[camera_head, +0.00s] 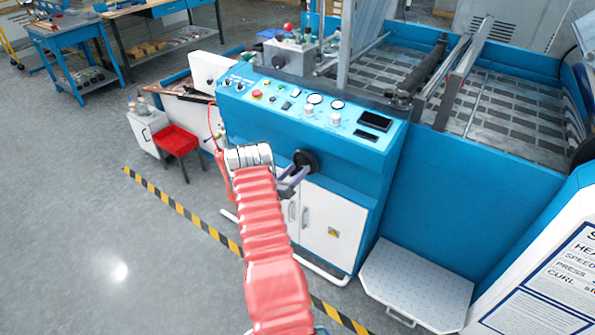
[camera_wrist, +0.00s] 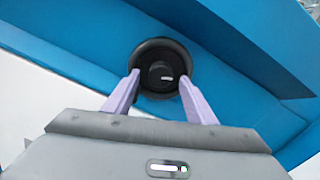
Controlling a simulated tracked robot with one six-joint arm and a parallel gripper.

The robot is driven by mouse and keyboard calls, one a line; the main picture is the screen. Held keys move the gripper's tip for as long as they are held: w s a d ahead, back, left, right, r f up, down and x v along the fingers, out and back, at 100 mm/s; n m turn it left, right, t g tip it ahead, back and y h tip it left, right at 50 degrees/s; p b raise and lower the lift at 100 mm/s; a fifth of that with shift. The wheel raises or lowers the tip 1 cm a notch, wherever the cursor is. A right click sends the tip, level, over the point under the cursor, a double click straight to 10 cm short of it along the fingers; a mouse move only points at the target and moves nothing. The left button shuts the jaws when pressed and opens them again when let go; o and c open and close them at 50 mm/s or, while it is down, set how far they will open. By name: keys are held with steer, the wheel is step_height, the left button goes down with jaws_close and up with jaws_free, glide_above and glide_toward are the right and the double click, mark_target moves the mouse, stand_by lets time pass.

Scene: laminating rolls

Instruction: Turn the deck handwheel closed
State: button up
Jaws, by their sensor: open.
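The deck handwheel, a black round wheel (camera_head: 306,160), sits on the blue front of the machine below the control panel. In the wrist view the wheel (camera_wrist: 161,68) shows face-on, with a dark hub and a small light mark on it. My gripper (camera_head: 300,175) is just in front of the wheel. In the wrist view my gripper (camera_wrist: 158,84) is open, with one pale purple finger at the lower left of the wheel and one at the lower right. The fingertips overlap the wheel's rim in the picture; I cannot tell whether they touch it.
The control panel (camera_head: 290,98) has several buttons and gauges above the wheel. White cabinet doors (camera_head: 325,225) are below. A grey step plate (camera_head: 416,284) lies at the right. A red stool (camera_head: 177,140) stands at the left. The floor at the left (camera_head: 75,220) is clear.

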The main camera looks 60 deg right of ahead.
steer(key=shift+d, duration=0.35)
steer(key=shift+c, duration=0.2)
steer(key=c, duration=1)
